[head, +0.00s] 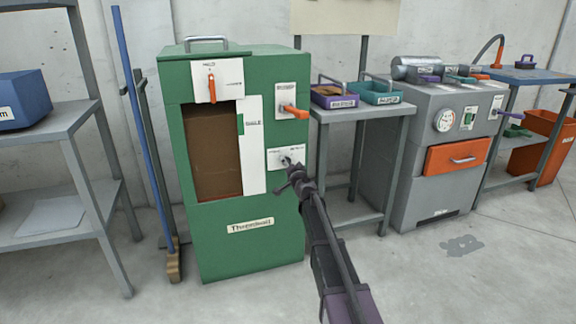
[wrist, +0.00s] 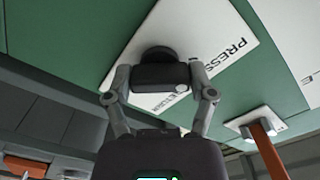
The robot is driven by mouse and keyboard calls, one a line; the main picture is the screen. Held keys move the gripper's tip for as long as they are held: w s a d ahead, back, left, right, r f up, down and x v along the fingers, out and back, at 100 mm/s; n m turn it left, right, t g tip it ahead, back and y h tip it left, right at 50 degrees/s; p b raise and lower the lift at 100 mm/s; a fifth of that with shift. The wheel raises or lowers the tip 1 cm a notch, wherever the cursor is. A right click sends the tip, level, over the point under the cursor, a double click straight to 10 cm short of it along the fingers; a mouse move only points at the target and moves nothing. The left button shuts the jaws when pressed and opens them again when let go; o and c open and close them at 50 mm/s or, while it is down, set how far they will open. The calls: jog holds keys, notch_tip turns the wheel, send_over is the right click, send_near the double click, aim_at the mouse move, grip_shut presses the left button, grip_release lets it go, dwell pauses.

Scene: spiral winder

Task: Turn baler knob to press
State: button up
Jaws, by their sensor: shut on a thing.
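The green baler (head: 250,262) stands left of centre in the head view. The dark baler knob (wrist: 157,55) is on a white plate (head: 274,155) low on the right of its front. In the wrist view this plate (wrist: 215,35) reads "PRESS" on one side and what looks like "RETURN" on the other. My gripper (head: 289,172) is at the plate and shut on the knob. I cannot tell which label the knob points to.
An orange lever (head: 296,113) sticks out above the knob plate, and another orange handle (head: 212,88) hangs on the upper left plate. A grey table (head: 350,118) with trays stands close on the right. A blue pole (head: 140,120) leans at the left.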

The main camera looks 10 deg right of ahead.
jog(key=shift+w+d+n, duration=0.1)
jog(key=shift+n, duration=0.3)
jog(key=o, duration=1.1)
jog(key=shift+c, duration=0.2)
jog(key=s+d, duration=0.2)
jog(key=s, duration=1)
